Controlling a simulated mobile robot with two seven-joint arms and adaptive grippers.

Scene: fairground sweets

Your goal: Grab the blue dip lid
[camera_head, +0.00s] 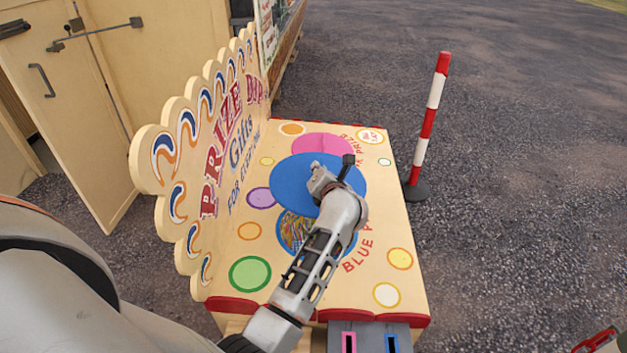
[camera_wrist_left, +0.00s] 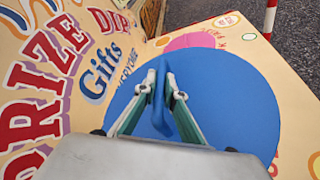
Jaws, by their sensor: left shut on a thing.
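The blue dip lid (camera_head: 288,182) is a round blue disc above the slanted prize board. My left gripper (camera_head: 322,174) is over its middle, and the arm covers part of it. In the left wrist view, the gripper (camera_wrist_left: 160,90) is shut on the upright blue handle of the lid (camera_wrist_left: 238,100). In the head view, an open round hole (camera_head: 290,232) with colourful contents shows just in front of the lid, partly hidden by my arm. The lid overlaps the pink disc (camera_head: 322,142) behind it.
The prize board (camera_head: 407,290) has a scalloped sign (camera_head: 175,215) along its left side. A red and white post (camera_head: 430,120) stands just to the right. Pink (camera_head: 349,342) and blue (camera_head: 391,343) slots sit at the front edge. Open tarmac lies to the right.

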